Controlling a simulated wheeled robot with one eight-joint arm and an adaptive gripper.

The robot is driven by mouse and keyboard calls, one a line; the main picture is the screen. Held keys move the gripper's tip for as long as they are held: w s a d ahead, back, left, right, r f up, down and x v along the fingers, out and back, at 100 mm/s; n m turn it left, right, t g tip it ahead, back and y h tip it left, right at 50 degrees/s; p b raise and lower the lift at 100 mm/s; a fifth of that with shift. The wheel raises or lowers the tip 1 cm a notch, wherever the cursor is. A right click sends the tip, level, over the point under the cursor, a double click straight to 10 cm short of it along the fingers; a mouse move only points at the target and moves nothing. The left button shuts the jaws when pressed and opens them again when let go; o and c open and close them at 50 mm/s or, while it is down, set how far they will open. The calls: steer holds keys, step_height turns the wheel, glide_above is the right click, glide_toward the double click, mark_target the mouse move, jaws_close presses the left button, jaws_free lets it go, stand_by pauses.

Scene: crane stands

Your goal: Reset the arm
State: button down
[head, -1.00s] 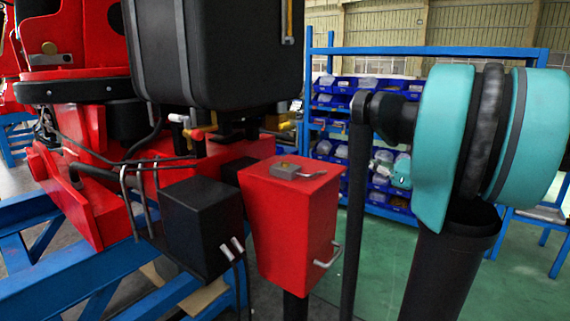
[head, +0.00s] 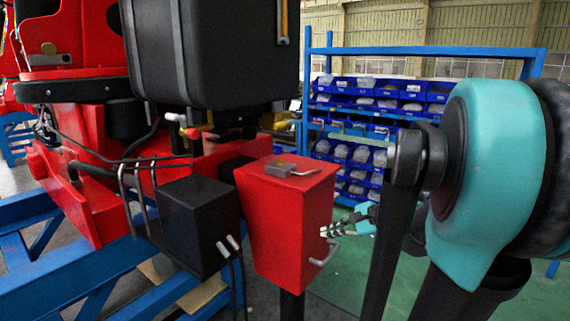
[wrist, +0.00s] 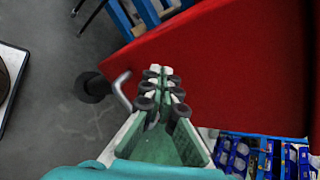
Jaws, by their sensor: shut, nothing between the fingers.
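My gripper (head: 334,231) shows in the head view beside the right face of the red box (head: 285,225), close to the box's metal handle (head: 323,253). Its fingers are together with nothing between them. In the wrist view the green and black fingers (wrist: 160,75) point up the picture across the red box (wrist: 235,65), and the bent metal handle (wrist: 121,88) lies just left of them. I cannot tell whether the fingers touch the box or handle. My teal arm joint fills the right of the head view.
A black box (head: 198,225) with cables stands left of the red box. Red machinery (head: 85,200) sits on a blue frame (head: 60,245). A blue rack (head: 425,50) with several bins stands behind. Green floor (head: 345,280) is open between.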

steer(key=s+d+f+n+g+h, duration=0.1)
steer(key=s+d+f+n+h, duration=0.2)
steer(key=f+n, duration=0.4)
steer(key=s+d+f+n+h, duration=0.3)
steer(key=s+f+n+h, duration=0.3)
steer(key=s+f+n, duration=0.2)
steer(key=shift+s+f+g, duration=0.15)
steer(key=shift+f+g, duration=0.2)
steer(key=shift+g, duration=0.05)
steer(key=shift+d, duration=0.1)
